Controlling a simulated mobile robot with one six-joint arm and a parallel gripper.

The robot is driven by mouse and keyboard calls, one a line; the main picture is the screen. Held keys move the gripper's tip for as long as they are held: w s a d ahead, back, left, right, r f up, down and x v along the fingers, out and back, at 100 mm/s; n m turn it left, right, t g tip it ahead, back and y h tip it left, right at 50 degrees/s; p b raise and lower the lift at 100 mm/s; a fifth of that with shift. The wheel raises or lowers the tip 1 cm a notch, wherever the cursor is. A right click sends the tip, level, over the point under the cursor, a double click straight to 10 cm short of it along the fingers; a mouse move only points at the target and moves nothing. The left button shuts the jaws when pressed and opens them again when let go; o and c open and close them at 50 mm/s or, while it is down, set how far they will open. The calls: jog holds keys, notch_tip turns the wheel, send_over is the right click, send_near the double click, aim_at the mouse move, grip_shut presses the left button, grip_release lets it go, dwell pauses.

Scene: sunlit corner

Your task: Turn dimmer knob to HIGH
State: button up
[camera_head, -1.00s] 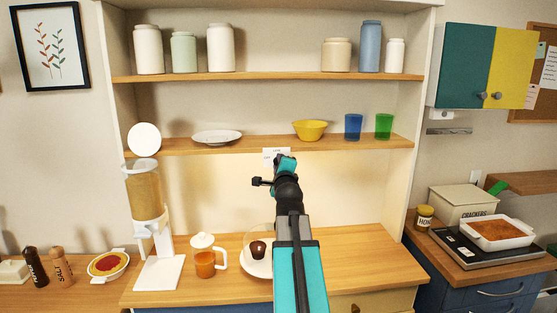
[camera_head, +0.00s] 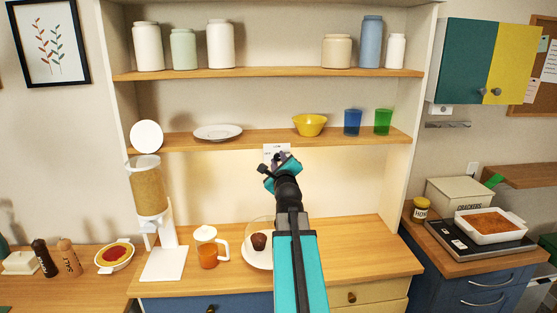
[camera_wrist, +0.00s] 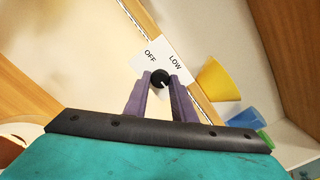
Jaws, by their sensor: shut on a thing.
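The dimmer's black knob (camera_wrist: 160,78) sits on a white plate (camera_wrist: 143,60) in the wrist view. A small white mark on the knob points toward the lower right of the wrist picture. My gripper (camera_wrist: 160,82) is shut on the knob, with one purple finger on each side of it. In the head view the plate (camera_head: 270,150) shows under the middle shelf, and my gripper (camera_head: 280,165) covers the knob there.
The wooden shelf (camera_head: 220,142) just above the plate carries a white plate, a yellow bowl (camera_head: 310,125) and blue and green cups. Below stand a dispenser (camera_head: 148,190), an orange jug (camera_head: 207,250) and a covered cake (camera_head: 259,242). The wall around the dimmer is clear.

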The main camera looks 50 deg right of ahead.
jog(key=shift+r, duration=0.15)
jog(key=o, duration=1.1)
jog(key=shift+w, duration=0.1)
jog(key=shift+c, duration=0.2)
jog(key=shift+s+a, duration=0.1)
jog(key=shift+s, duration=0.1)
jog(key=shift+b+v, duration=0.4)
jog(key=shift+v, duration=0.8)
jog(key=b+v, duration=0.1)
jog(key=b, duration=0.2)
jog(key=b+v, duration=0.2)
jog(key=b, duration=0.1)
jog(key=shift+f+b, duration=0.25)
jog(key=shift+b, duration=0.1)
jog(key=b+v, duration=0.1)
jog(key=b, duration=0.3)
jog(key=shift+s+a, duration=0.2)
